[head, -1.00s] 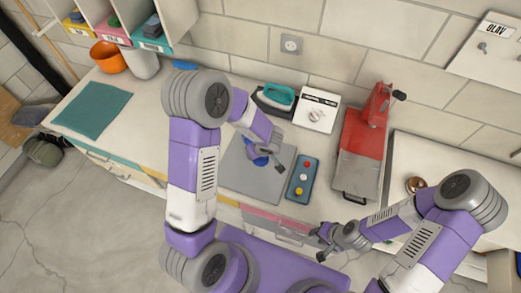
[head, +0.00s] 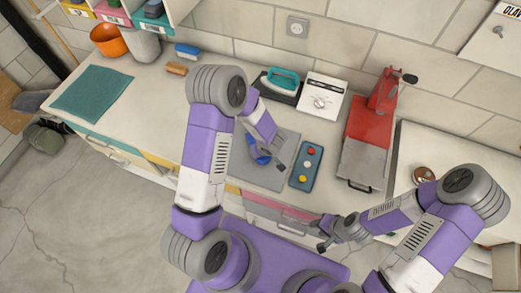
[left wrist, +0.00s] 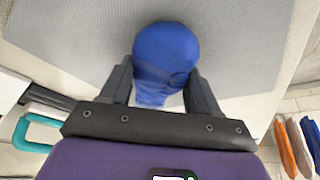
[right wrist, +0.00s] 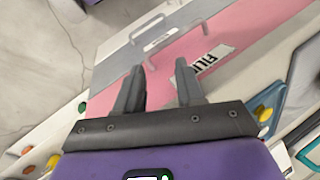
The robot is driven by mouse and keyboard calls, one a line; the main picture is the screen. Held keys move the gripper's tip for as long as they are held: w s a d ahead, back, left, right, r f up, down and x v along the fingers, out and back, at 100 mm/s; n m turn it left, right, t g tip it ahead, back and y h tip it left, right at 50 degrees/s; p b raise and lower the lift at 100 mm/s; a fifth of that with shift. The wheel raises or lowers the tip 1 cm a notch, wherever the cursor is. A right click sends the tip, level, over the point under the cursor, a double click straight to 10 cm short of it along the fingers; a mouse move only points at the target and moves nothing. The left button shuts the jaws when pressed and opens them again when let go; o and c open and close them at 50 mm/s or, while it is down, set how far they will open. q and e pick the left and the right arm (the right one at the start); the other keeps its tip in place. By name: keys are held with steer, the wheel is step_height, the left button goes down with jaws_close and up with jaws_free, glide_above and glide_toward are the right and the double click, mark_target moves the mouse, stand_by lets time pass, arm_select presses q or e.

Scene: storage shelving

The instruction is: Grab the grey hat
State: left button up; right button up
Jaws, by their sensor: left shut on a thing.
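No object that I can clearly identify as a grey hat shows. A dark grey-green, soft-looking thing (head: 45,138), whose kind I cannot tell, lies low at the far left in the head view. My left gripper (left wrist: 160,76) is shut on a rounded blue thing (left wrist: 165,52), with one finger on each side of it. The blue thing is over the grey board (head: 268,176) on the counter; whether it touches the board I cannot tell. My right gripper (right wrist: 161,70) is open and empty in front of the pink drawer; it also shows in the head view (head: 322,245).
On the counter are a button panel (head: 306,167), a red press (head: 367,135), a white dial box (head: 320,98), a teal cloth (head: 92,95), brushes (head: 187,50), and an orange bowl (head: 108,40). Drawers (head: 260,210) line the front. Floor at left is open.

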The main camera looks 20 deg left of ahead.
arm_select(q)
steer(key=o, duration=1.1)
steer(key=shift+f, duration=0.15)
steer(key=shift+c, duration=0.2)
